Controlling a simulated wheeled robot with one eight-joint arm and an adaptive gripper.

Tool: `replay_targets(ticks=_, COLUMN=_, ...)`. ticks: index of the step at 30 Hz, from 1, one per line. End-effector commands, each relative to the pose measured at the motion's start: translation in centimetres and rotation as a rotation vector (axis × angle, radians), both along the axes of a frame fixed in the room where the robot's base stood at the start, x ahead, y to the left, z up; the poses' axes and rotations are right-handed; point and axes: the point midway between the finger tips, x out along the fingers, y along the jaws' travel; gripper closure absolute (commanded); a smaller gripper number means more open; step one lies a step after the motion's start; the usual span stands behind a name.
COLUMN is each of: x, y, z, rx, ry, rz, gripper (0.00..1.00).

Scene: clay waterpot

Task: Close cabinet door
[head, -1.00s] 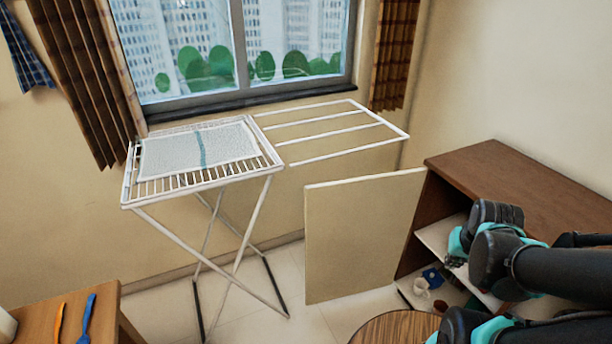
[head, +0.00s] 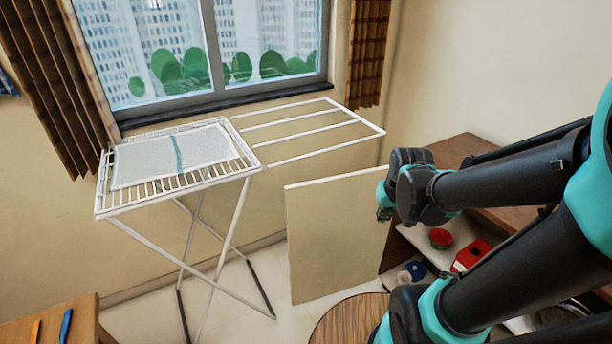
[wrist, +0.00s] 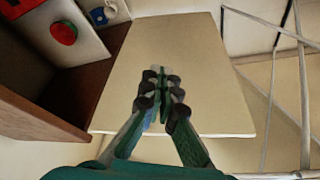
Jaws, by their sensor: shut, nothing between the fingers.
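The cabinet door (head: 330,240) is a flat cream panel that stands wide open, out to the left of the brown cabinet (head: 462,148). In the wrist view the door (wrist: 190,45) fills the middle, with the cabinet's brown side (wrist: 30,105) at the left. My gripper (wrist: 160,80) is shut and empty, in front of the door's face. In the head view my gripper (head: 385,205) is at the door's right edge, on the cabinet side. I cannot tell whether it touches the door. My arm hides much of the cabinet.
The cabinet shelves hold a red round item (head: 441,238), a red box (head: 470,255) and a small blue item (head: 416,270). A round wooden stool (head: 345,320) stands below the door. A white drying rack (head: 180,175) stands left. A wooden table (head: 55,320) is at the lower left.

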Motion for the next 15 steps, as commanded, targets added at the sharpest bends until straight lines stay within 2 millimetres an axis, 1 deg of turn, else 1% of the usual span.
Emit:
replay_targets(ticks=1, x=1.2, y=0.9, z=0.6, rx=0.0, ry=0.001, rz=0.019, gripper=1.0)
replay_targets(ticks=5, x=4.2, y=3.3, z=2.2, rx=-0.001, ry=0.005, rz=0.068, gripper=1.0)
replay_targets(ticks=8, x=7.1, y=6.1, z=3.6, rx=-0.002, ry=0.008, rz=0.119, gripper=1.0)
replay_targets(ticks=11, x=10.5, y=10.4, z=5.3, rx=-0.003, ry=0.013, rz=0.183, gripper=1.0)
replay_targets(ticks=12, x=11.8, y=12.3, z=6.0, rx=-0.004, ry=0.015, rz=0.21, gripper=1.0)
replay_targets(ticks=15, x=14.2, y=16.5, z=7.2, rx=-0.006, ry=0.02, rz=0.266, gripper=1.0)
